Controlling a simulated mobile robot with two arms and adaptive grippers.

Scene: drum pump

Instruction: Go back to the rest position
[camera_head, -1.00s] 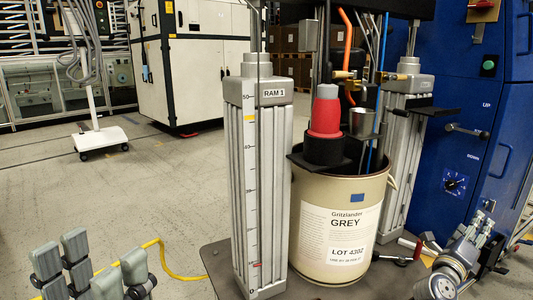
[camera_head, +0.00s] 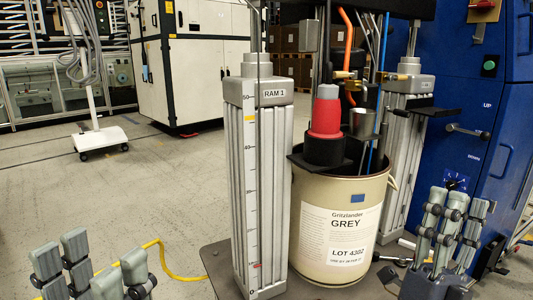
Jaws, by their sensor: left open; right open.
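My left gripper (camera_head: 98,258) is at the lower left corner with its grey fingers pointing up, open and empty. My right gripper (camera_head: 459,212) is at the lower right, upright with fingers spread, open and empty. It stands in front of the blue cabinet, to the right of the beige drum (camera_head: 340,225) labelled Gritzlander GREY, LOT 4302, and apart from it. Both wrists are cut off or partly hidden at the bottom edge.
The RAM 1 column (camera_head: 262,180) stands left of the drum on a dark base plate (camera_head: 218,262). A red and black pump part (camera_head: 325,118) sits over the drum. The blue cabinet (camera_head: 485,120) has a lever (camera_head: 468,131). A yellow cable (camera_head: 162,258) lies on the open floor.

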